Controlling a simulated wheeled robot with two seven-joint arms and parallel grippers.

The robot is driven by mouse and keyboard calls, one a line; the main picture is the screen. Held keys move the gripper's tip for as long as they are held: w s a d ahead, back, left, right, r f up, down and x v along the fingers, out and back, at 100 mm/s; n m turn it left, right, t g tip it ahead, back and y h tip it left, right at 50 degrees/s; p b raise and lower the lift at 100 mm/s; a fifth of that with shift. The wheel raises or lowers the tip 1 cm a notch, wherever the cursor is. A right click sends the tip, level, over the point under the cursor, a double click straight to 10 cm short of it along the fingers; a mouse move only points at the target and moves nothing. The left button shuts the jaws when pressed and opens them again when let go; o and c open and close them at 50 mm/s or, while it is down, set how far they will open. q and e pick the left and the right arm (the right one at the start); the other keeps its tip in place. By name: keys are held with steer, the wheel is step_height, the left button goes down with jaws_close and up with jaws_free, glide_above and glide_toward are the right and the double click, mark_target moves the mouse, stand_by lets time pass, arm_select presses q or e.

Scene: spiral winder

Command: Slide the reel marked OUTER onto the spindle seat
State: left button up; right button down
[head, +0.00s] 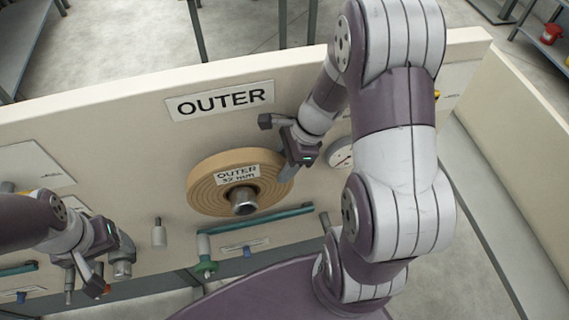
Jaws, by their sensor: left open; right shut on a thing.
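The tan wound reel (208,198) carries a white label reading "OUTER 32 mm" and sits in front of the pale panel, under the OUTER sign (220,100). A metal cylinder (243,202) shows at its centre; I cannot tell whether this is the spindle end or the reel's own core. How far the reel is from the panel is hidden. My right gripper (290,170) is shut on the reel's upper right rim. My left gripper (87,285) is open at the lower left, apart from the reel.
A green-ended bar (255,222) runs just below the reel. A small pale peg (158,233) sticks out to its left. A round dial (341,154) is right of my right gripper. A metal knob (122,268) is close beside my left gripper.

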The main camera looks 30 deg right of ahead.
steer(key=c, duration=0.6)
jaws_free()
steer(key=shift+o, duration=0.6)
steer(key=p+v, duration=0.2)
steer(key=v, duration=1.1)
steer(key=shift+f, duration=0.15)
steer(key=shift+s, duration=0.1)
